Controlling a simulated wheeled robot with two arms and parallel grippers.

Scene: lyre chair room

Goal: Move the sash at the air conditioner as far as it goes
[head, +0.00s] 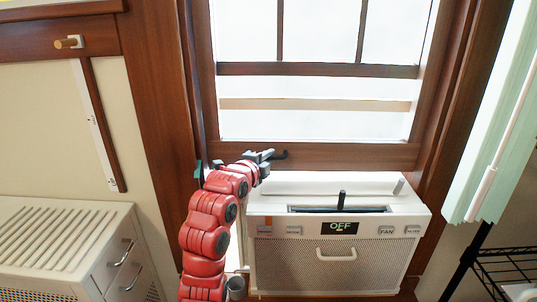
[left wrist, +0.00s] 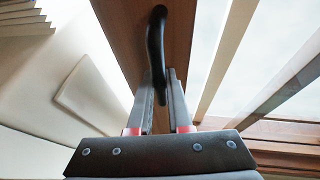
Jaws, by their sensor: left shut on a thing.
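The window sash has a brown wooden bottom rail (head: 345,156) just above the back of the white air conditioner (head: 410,222). A dark curved handle (head: 280,155) stands out from this rail near its left end. My left gripper (head: 264,156) is at the handle, above the air conditioner's left back corner. In the left wrist view the black handle (left wrist: 157,40) runs down between my two fingers, against the brown rail (left wrist: 120,28). The fingers are shut on it. Its lower end is partly hidden by the fingers. My right gripper is out of view.
Brown window posts (head: 435,110) frame the sash on both sides. A dark lever (head: 341,200) sticks up from the air conditioner. A slatted white cabinet (head: 65,240) stands at the left. A pale green panel (head: 490,120) and a black wire rack (head: 510,268) are at the right.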

